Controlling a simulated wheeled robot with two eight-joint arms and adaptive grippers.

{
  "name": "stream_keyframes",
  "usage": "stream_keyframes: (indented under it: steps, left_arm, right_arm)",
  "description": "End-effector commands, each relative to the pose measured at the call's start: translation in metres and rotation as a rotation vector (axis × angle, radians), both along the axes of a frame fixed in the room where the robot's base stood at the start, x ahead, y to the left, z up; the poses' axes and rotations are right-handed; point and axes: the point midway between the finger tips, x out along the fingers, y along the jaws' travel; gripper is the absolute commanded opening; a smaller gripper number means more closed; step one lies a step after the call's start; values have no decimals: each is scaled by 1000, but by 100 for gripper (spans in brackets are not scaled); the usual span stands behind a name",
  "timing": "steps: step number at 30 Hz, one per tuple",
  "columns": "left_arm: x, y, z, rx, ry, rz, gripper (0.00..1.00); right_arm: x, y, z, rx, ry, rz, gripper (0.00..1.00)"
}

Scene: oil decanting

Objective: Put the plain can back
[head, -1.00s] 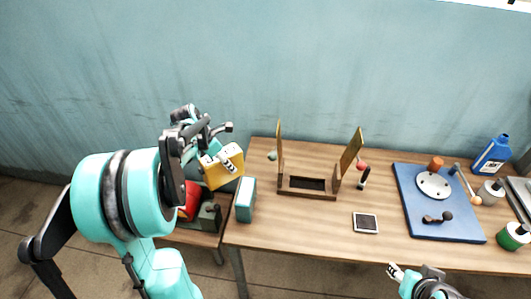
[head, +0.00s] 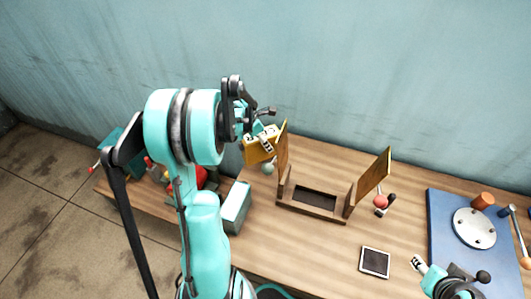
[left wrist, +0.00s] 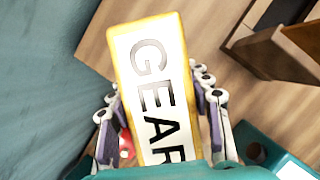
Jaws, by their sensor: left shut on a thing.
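My left gripper (head: 264,143) is shut on a yellow can (head: 254,152) and holds it in the air near the table's back left, beside a wooden frame. In the left wrist view the yellow can (left wrist: 153,90) sits between both fingers (left wrist: 160,120), and its white label reads "GEAR". A pale teal box-shaped can (head: 236,207) without visible lettering stands at the table's left edge. The wooden frame (head: 310,212) has a dark slot and two raised flaps. My right gripper (head: 418,264) is low at the right; its finger opening is unclear.
A tablet-like device (head: 375,262) lies on the wooden table (head: 300,262). A blue board (head: 445,215) with a white disc (head: 474,228) lies at right. A red ball (head: 380,202) and a green ball (head: 268,169) stand by the frame. Red and teal things lie at far left.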

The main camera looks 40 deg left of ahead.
Motion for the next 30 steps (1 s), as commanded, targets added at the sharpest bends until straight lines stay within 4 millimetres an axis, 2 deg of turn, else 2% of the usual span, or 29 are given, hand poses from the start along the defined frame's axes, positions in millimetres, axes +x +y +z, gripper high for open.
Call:
stream_keyframes:
  steps: [1,8,13,25,26,27,30]
  left_arm:
    - [0,0,-7,0,-1,0,0]
    - [0,0,-23,0,-1,0,0]
    - [1,0,-47,0,-1,0,0]
    - [0,0,-53,0,-1,0,0]
    - [0,0,-52,0,0,0,57]
    - [0,0,-52,0,0,0,68]
    - [0,0,-51,0,0,0,70]
  right_arm:
    - [0,0,-3,0,0,0,45]
    - [0,0,-7,0,0,0,45]
    - [0,0,-14,0,0,0,45]
    - [0,0,-18,0,0,0,45]
    - [0,0,-17,0,0,0,45]
    - [0,0,-16,0,0,0,45]
    - [0,0,-16,0,0,0,45]
